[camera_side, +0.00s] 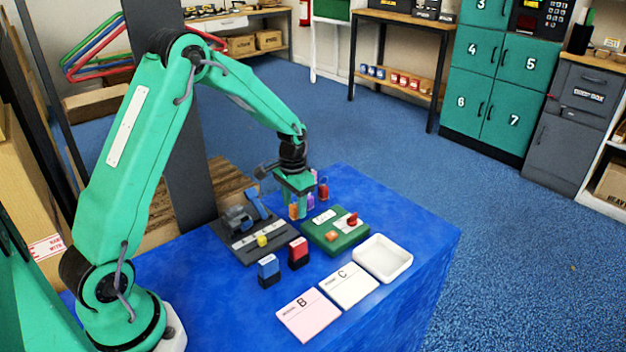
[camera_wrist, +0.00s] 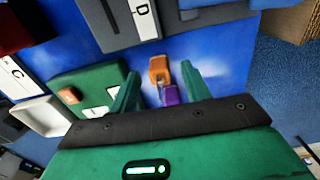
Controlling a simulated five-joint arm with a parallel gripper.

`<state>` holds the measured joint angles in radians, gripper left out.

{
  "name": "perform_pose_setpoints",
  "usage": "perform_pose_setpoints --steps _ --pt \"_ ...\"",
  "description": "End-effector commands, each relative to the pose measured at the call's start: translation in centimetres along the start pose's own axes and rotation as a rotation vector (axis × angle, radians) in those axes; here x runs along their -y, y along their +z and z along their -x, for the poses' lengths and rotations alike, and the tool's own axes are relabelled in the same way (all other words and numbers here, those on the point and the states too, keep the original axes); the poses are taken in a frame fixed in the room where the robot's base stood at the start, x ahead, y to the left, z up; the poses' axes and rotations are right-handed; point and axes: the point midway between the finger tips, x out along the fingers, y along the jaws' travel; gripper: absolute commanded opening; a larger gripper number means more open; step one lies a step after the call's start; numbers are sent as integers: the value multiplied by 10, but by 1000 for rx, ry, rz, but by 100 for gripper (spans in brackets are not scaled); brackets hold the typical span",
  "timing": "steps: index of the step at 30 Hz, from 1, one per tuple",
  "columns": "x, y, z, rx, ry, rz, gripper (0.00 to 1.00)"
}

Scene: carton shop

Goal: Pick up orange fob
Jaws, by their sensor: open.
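The orange fob (camera_wrist: 158,67) stands on the blue table. In the wrist view it lies between the tips of my two green fingers, with a gap on each side. In the side view the orange fob (camera_side: 293,211) shows just under my gripper (camera_side: 299,199), partly hidden by the fingers. My gripper (camera_wrist: 161,70) is open and holds nothing. A purple fob (camera_wrist: 171,95) is close beside the orange one, also between the fingers and nearer my palm. I cannot tell whether a finger touches either fob.
A green board (camera_side: 320,240) with a small orange block (camera_side: 331,236) and red knob (camera_side: 352,219) lies close by. The table's right side is clear.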

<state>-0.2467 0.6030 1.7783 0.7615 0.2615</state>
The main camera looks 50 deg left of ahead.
Motion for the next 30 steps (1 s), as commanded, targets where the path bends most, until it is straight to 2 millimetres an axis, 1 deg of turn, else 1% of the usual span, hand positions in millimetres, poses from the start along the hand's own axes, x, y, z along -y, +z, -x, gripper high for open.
perform_pose_setpoints --steps 1,3,6,22,23,27,30 --pt "0 0 -6 1 0 0 47" --pt "0 0 -13 2 0 0 47" --pt "0 0 -19 0 0 0 47" --pt "0 0 -21 -1 0 0 47" --pt "0 0 -21 -1 0 0 45" --pt "0 0 -21 -1 0 0 18" --pt "0 0 -21 -1 0 0 0"
